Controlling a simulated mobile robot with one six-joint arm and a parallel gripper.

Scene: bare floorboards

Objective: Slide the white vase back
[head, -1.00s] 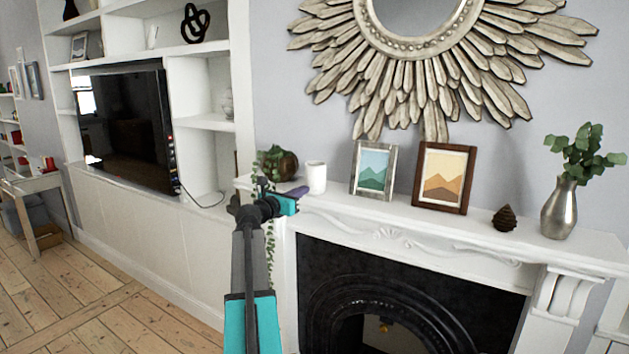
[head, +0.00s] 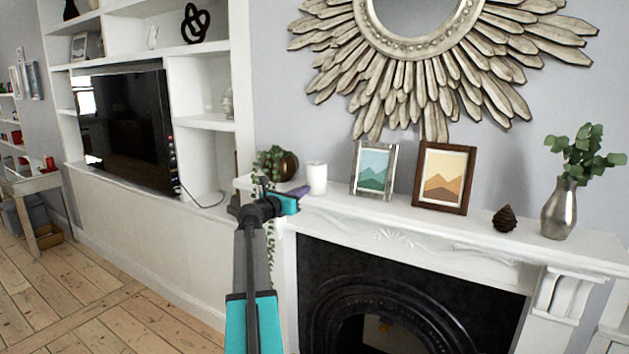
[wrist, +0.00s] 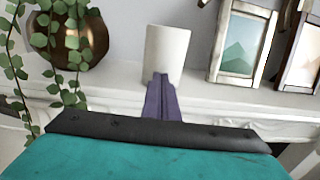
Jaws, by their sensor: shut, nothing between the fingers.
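The white vase (head: 316,177) is a small plain cylinder standing upright on the white mantel shelf, left of the framed pictures. It also shows in the wrist view (wrist: 166,52), just beyond the fingertips. My gripper (head: 301,191) is shut and empty, its purple fingers pointing at the lower front of the vase. In the wrist view the closed fingers (wrist: 161,97) overlap the vase's lower edge. I cannot tell whether they touch it.
A bronze pot (wrist: 70,40) with a trailing plant stands left of the vase. A green landscape picture (head: 374,169) and an orange one (head: 443,178) lean to the right. A pinecone (head: 504,219) and a metal vase with leaves (head: 560,207) stand farther right. The mantel (head: 400,216) has a front edge.

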